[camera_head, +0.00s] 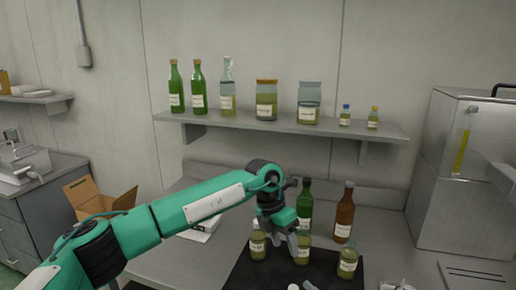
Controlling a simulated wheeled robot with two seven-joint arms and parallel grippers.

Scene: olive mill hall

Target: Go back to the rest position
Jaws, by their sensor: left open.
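My left arm comes in from the left, and my left gripper (294,245) points down over the counter. Its jaws are open at a small jar (303,252); I cannot tell whether they touch it. Another small jar (257,246) stands just left of the gripper, and a third jar (348,263) stands to the right. All three are on or at the edge of a black mat (265,273). My right gripper does not show.
A green bottle (305,205) and a brown bottle (344,214) stand behind the jars. A wall shelf (290,128) above holds several bottles and jars. A steel tank (452,170) stands at the right. An open cardboard box (95,198) is at the left.

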